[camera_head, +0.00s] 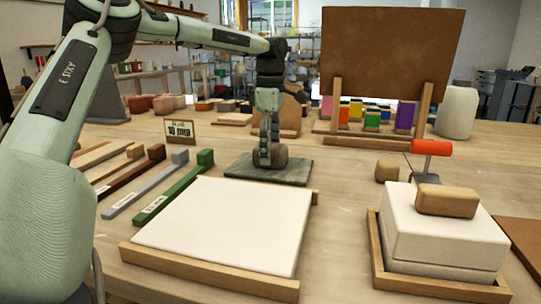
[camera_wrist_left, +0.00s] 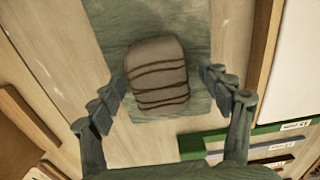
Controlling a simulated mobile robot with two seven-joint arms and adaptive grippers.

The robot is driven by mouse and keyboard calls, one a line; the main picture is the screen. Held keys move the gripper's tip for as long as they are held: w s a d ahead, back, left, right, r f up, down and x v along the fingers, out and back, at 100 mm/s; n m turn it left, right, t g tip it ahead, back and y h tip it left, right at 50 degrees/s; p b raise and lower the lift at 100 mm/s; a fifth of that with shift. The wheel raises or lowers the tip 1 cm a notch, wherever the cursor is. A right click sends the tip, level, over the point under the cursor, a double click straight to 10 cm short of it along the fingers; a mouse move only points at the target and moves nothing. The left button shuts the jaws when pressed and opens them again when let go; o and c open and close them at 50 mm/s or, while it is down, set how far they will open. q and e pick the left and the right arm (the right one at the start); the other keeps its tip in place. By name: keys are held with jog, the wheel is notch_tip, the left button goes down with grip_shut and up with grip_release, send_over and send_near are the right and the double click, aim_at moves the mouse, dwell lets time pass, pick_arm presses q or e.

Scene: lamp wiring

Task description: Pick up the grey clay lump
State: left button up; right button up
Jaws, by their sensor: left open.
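The grey clay lump (camera_wrist_left: 157,75) is a rounded block with several dark bands across it. It lies on a grey-green board (camera_wrist_left: 150,25). In the head view the lump (camera_head: 279,157) sits on the same dark board (camera_head: 240,167) at the middle of the table, partly hidden by my gripper. My left gripper (camera_head: 268,150) is open, pointing down at the lump. In the wrist view the fingers of my left gripper (camera_wrist_left: 161,95) stand on either side of the lump's near part, with visible gaps. My right gripper is not in view.
A white slab in a wooden frame (camera_head: 210,276) lies in front of the board. Coloured bars, including a green one (camera_head: 170,193), lie to the left. A stacked white block (camera_head: 440,240) stands at right. A brown panel on a stand (camera_head: 390,60) rises behind.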

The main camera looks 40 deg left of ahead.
pick_arm(q)
jog(key=shift+f, duration=0.25)
jog(key=c, duration=1.7)
jog(key=shift+r, duration=0.25)
jog(key=shift+c, duration=0.3)
